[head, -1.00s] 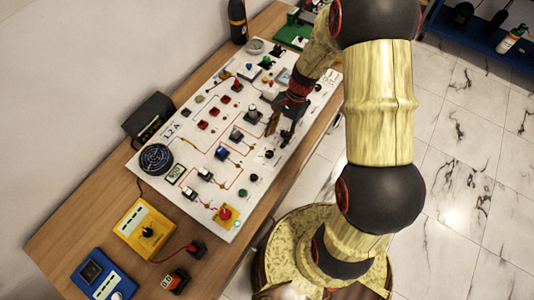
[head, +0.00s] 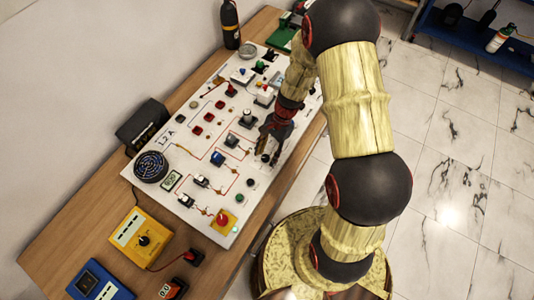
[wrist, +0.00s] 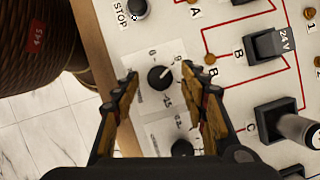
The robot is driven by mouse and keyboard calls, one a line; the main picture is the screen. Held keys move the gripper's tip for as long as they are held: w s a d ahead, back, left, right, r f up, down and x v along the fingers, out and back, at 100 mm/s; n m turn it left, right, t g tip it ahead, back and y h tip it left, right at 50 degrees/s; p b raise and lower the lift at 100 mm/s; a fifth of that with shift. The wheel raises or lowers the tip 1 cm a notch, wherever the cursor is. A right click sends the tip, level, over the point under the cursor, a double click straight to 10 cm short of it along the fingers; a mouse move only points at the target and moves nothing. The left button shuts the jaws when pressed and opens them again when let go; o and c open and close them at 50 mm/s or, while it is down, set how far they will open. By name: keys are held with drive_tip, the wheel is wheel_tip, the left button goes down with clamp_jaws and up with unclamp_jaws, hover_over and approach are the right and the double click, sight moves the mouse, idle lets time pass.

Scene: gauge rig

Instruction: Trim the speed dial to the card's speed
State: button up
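A black round dial (wrist: 160,77) with a pale pointer mark sits on a white plate with printed numbers in the wrist view. The numbers are too small to read surely. My gripper (wrist: 164,92) is open, its two fingers on either side of this dial with gaps to it, holding nothing. A second black knob (wrist: 182,148) sits below it, partly hidden by the gripper. In the head view my gripper (head: 267,146) is over the right edge of the white panel (head: 205,232). A card reading "1.2 A" (head: 167,136) lies at the panel's left; I cannot make out a speed card.
A knob marked STOP (wrist: 135,8) and a 24V switch (wrist: 266,46) are near my gripper; a lever with a pale handle (wrist: 290,125) stands at right. A yellow meter box (head: 140,238) and a blue box (head: 97,284) lie on the wooden bench (head: 60,238).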

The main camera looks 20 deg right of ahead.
drive_tip(key=shift+c, duration=1.1)
drive_tip(key=c, duration=0.7)
clamp_jaws()
drive_tip(key=shift+n, duration=0.3)
drive_tip(key=n, duration=0.1)
drive_tip(key=n+g, duration=0.1)
drive_tip(key=shift+w+a+n+h+p, duration=0.1)
drive_tip(key=shift+w+n+h+p, duration=0.1)
drive_tip(key=shift+n+h+p, duration=0.1)
drive_tip(key=shift+a+n+g+h, duration=0.1)
drive_tip(key=shift+n+g+h, duration=0.25)
drive_tip(key=shift+n, duration=0.8)
drive_tip(key=shift+n+g+h, duration=0.25)
drive_tip(key=shift+n+g, duration=0.1)
drive_tip(key=shift+n, duration=0.8)
drive_tip(key=o, duration=0.9)
unclamp_jaws()
